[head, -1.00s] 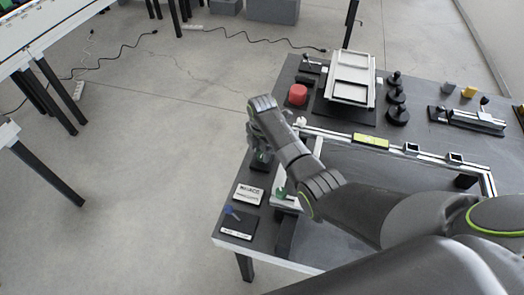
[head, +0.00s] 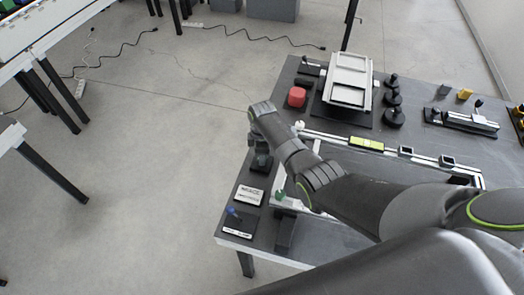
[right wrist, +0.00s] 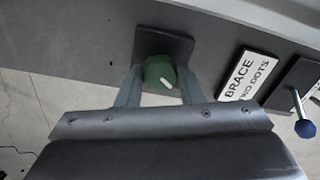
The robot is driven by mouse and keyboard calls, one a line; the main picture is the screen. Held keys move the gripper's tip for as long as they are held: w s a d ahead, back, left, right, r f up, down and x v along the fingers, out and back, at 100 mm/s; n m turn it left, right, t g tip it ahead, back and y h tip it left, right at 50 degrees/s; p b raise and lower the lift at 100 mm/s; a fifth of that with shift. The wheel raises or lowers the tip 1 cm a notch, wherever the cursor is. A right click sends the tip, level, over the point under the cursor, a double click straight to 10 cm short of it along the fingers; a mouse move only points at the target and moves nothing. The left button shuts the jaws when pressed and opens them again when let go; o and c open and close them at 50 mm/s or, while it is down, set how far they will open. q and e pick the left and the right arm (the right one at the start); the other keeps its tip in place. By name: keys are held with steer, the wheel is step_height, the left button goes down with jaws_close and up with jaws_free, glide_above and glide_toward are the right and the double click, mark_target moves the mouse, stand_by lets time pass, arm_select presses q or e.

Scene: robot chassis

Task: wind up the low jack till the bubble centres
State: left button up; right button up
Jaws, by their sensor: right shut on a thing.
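My right gripper (head: 261,146) reaches down over the left end of the frame on the table. In the right wrist view its two fingers (right wrist: 159,84) are shut on a green knob (right wrist: 158,70) with a white mark, at a dark square plate (right wrist: 166,46). In the head view the gripper and arm largely hide this knob. A yellow-green level (head: 366,144) lies on the pale rail of the frame (head: 325,134); its bubble is too small to read. My left gripper is not in view.
A label reading BRACE (head: 249,195) and a blue knob (head: 233,213) on a plate lie at the near left. A red block (head: 297,97), a pale tilted stand (head: 349,80) and stacked black discs (head: 392,117) stand farther back. Open floor lies left of the table.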

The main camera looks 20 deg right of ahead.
steer(key=shift+m+p, duration=0.35)
steer(key=shift+m, duration=0.65)
steer(key=o, duration=1)
steer(key=shift+c, duration=0.2)
steer(key=shift+r, duration=0.1)
steer(key=shift+r, duration=0.3)
step_height(320, 180, up, 17)
steer(key=shift+f+b, duration=0.15)
steer(key=shift+b, duration=0.2)
steer(key=shift+f, duration=0.1)
